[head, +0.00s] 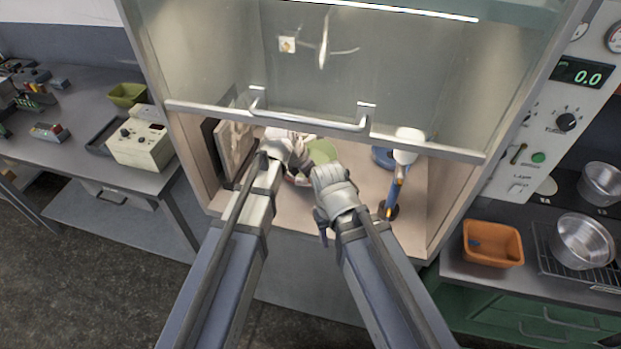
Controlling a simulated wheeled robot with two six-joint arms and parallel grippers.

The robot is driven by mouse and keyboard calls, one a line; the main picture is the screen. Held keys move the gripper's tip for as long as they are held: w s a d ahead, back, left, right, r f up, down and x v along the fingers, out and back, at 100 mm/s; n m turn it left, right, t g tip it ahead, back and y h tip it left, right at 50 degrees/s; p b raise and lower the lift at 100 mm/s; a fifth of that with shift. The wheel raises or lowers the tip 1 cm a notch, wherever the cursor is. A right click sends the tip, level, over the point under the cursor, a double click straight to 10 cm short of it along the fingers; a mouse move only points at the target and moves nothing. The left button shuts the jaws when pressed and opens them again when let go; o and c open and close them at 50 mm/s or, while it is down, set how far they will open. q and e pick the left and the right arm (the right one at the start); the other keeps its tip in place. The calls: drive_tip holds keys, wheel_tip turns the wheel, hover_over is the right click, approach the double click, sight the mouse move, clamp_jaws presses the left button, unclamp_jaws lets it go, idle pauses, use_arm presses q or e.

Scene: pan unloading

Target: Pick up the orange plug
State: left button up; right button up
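I cannot clearly make out an orange plug. A small orange patch (400,179) shows on a thin blue upright post inside the fume hood, but I cannot tell what it is. My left gripper (290,148) is inside the hood opening, beside a round green item (322,152). My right gripper (328,175) is just in front of and below that green item. Both grippers are seen from behind, and their fingertips are mostly hidden, so I cannot tell whether either one is open or holds something.
The hood's raised glass sash has a metal handle (310,122) above my grippers. A white and blue item (404,150) stands at the right inside the hood. An orange tray (492,243) and metal pots (582,241) sit on the right counter. A beige device (140,145) stands on the left bench.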

use_arm(q)
clamp_jaws()
drive_tip(key=shift+r, duration=0.15)
use_arm(e)
drive_tip(key=shift+r, duration=0.15)
